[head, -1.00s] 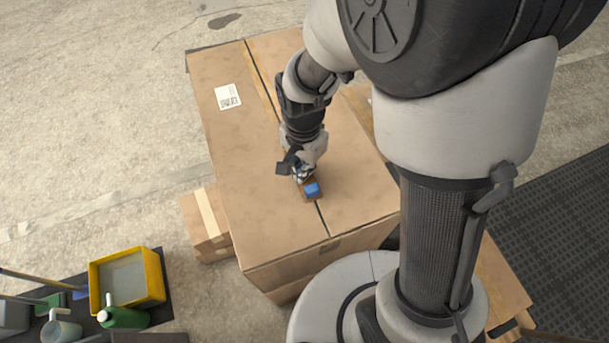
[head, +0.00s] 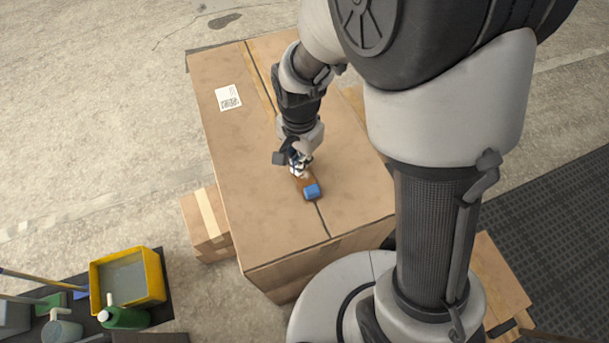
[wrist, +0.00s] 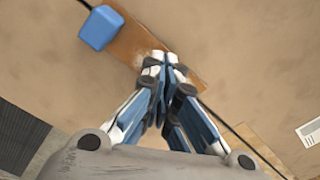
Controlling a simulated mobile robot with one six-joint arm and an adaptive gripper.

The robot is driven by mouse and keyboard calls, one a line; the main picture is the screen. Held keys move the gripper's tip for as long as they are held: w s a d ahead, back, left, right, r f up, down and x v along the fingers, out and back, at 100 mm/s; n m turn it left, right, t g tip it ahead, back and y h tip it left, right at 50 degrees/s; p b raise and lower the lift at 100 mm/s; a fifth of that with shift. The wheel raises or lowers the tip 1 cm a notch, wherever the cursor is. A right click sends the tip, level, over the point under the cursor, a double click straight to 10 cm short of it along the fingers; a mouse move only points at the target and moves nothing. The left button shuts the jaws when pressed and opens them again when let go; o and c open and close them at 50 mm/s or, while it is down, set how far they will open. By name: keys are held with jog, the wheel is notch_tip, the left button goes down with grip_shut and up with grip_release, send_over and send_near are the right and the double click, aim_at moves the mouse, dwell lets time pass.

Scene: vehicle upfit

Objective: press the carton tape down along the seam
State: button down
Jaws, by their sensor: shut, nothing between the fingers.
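A large brown carton (head: 245,175) stands in front of me, with a dark seam running along its top. A short strip of brown tape (head: 299,182) lies along the seam, and it also shows in the wrist view (wrist: 128,42). A blue block (head: 312,191) sits at the tape's near end; the wrist view shows it at upper left (wrist: 99,28). My gripper (head: 299,172) points down over the tape's far part, fingers shut and empty. In the wrist view the fingertips (wrist: 165,64) overlap the tape; I cannot tell whether they touch it. They hide part of it.
A white label (head: 228,97) is on the carton's top left. A smaller taped box (head: 206,222) stands against its left side. A yellow bin (head: 149,270) and a green bottle (head: 124,317) are at lower left. The carton top around the tape is clear.

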jog(key=shift+r+p, duration=0.3)
jog(key=shift+r, duration=0.2)
notch_tip(320, 180, up, 7)
jog(key=p, duration=0.5)
jog(key=shift+f, duration=0.15)
jog(key=s+d+r+n+t+b, duration=0.1)
jog(key=s+d+r+n, duration=0.15)
jog(key=r, duration=0.35)
jog(key=s+d+r+n+t, duration=0.1)
jog(key=s+d+r+n, duration=0.1)
jog(key=s+d+r, duration=0.3)
jog(key=s+d+r+n+t+b, duration=0.2)
jog(key=s+d+r+n, duration=0.1)
jog(key=s, duration=0.4)
notch_tip(320, 180, up, 2)
jog(key=shift+s+d+r+n+t, duration=0.1)
jog(key=shift+s+d+n+t, duration=0.25)
jog(key=shift+n, duration=0.3)
